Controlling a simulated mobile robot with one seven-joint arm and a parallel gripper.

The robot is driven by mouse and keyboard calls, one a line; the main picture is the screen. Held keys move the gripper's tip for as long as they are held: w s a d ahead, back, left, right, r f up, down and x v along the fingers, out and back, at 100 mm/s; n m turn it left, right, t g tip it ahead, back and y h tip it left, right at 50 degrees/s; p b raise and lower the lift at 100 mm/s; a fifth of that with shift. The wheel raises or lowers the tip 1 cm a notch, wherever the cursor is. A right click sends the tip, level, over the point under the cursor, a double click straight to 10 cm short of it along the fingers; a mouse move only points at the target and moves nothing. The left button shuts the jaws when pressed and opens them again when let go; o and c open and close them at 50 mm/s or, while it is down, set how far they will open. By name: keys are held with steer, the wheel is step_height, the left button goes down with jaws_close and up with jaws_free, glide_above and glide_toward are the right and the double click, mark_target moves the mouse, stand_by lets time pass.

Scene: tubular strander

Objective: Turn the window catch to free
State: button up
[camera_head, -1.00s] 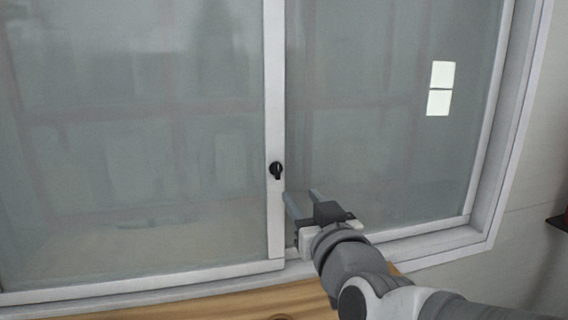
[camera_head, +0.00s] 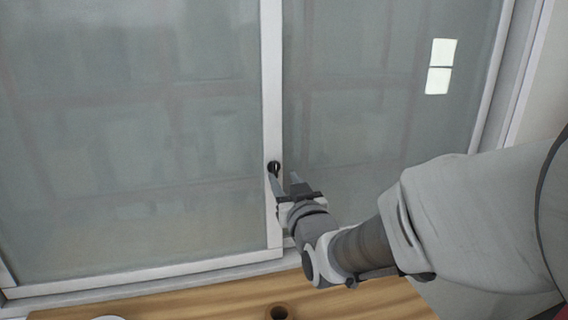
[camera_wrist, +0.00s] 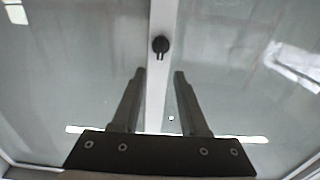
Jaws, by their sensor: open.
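The window catch (camera_head: 273,166) is a small black knob on the white upright (camera_head: 271,110) between the two panes. In the wrist view the catch (camera_wrist: 160,45) shows its round body with a short lever pointing down, toward the gripper. My gripper (camera_head: 284,178) is open and empty, just below and slightly right of the catch in the head view. In the wrist view the gripper (camera_wrist: 159,73) has its fingers either side of the upright's line, with the catch beyond the tips and centred between them. I see no contact. A fingertip partly covers the catch's lower part in the head view.
Large grey glass panes lie left (camera_head: 130,130) and right (camera_head: 390,110) of the upright. A wooden surface (camera_head: 200,300) with a dark round hole runs below the window. The glass in front of the upright is free of other objects.

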mark_target(276, 164)
steer(key=shift+p+x, duration=0.55)
steer(key=shift+x, duration=2.9)
jaws_close()
steer(key=shift+f, duration=0.1)
